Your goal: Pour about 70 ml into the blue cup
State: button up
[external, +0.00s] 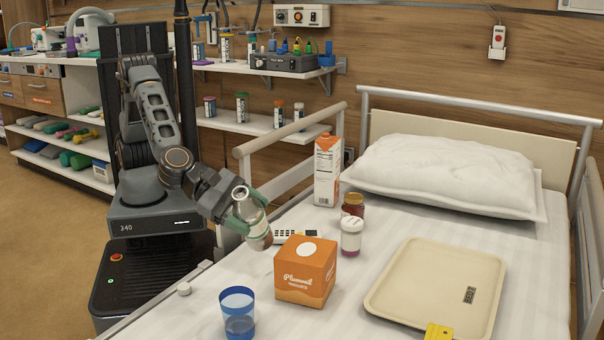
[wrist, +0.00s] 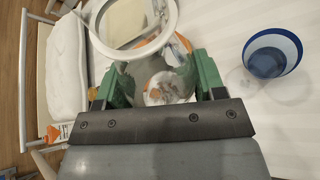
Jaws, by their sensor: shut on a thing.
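My gripper (external: 248,213) is shut on a clear glass bottle (external: 254,227) and holds it above the bed's left edge. The bottle leans a little, with its open mouth up. In the wrist view the green fingers of my gripper (wrist: 160,78) sit on either side of the bottle, and its pale round rim (wrist: 171,25) is near the top. What is inside the bottle is hard to make out. The blue cup (external: 238,316) stands upright on the bed at the front left, apart from the bottle. It also shows in the wrist view (wrist: 268,62), right of my gripper.
An orange tissue box (external: 305,272) stands right of the bottle, behind the cup. A remote (external: 294,236), lidded jars (external: 351,240) and an orange-white carton (external: 327,172) stand farther back. A beige tray (external: 385,305) lies at right. The bed rail (external: 290,135) runs along the left.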

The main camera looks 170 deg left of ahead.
aim_at(252, 237)
jog(key=n+t+b, duration=0.1)
jog(key=b, duration=0.2)
jog(key=n+t+b, duration=0.1)
jog(key=b, duration=0.2)
jog(key=shift+s+a+n+h, duration=0.2)
jog(key=shift+n+h, duration=0.1)
jog(key=shift+h, duration=0.1)
jog(key=shift+n+t, duration=0.4)
jog(key=shift+t, duration=0.1)
notch_tip(252, 237, down, 5)
jog(key=b, duration=0.7)
jog(key=shift+w+f+b, duration=0.1)
jog(key=shift+f+b, duration=0.35)
jog(key=shift+f, duration=0.4)
jog(key=shift+f+n+t+h, duration=0.3)
jog(key=shift+f, duration=0.5)
